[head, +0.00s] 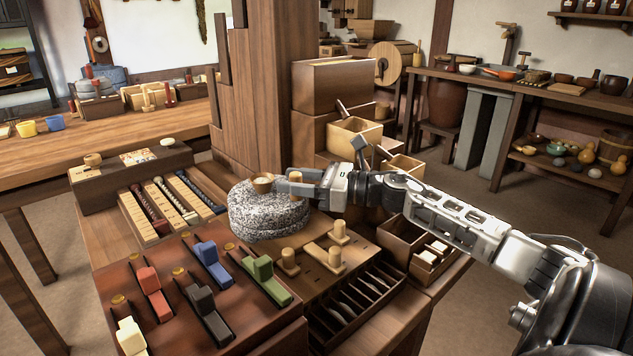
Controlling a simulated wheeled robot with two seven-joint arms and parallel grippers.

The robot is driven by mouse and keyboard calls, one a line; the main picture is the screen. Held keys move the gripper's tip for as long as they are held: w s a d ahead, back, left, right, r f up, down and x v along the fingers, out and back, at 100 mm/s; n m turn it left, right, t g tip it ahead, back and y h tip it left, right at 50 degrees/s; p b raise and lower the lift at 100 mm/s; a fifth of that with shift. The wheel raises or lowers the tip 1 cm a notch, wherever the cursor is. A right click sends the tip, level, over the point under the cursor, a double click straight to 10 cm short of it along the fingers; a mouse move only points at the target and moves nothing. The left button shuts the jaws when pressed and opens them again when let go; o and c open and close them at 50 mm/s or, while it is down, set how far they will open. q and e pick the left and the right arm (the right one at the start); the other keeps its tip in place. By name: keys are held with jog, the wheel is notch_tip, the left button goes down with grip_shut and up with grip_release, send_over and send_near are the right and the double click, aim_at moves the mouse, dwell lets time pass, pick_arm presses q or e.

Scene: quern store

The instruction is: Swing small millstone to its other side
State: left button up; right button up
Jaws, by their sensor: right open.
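The small millstone (262,217) is a round, speckled grey stone in the middle of the head view. It sits on the wooden bench beside the tall wooden post. A short light wooden peg (263,185) stands on its top. My right gripper (285,186) reaches in from the right, just over the stone's top right edge. It is open, and its fingertips are close to the peg; I cannot tell whether they touch it. My left gripper is not in view.
A reddish board with coloured sliders (207,260) lies in front of the stone. Wooden pegs on blocks (338,234) and a slotted rack (357,304) stand to its right front. The tall post (262,90) rises close behind. Trays with rods (160,205) lie to the left.

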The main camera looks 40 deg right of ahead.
pick_arm(q)
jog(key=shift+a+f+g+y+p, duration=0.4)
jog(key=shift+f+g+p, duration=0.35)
jog(key=shift+p, duration=0.4)
pick_arm(e)
jog(key=v, duration=1.5)
jog(key=shift+s+d, duration=0.2)
jog(key=shift+s, duration=0.1)
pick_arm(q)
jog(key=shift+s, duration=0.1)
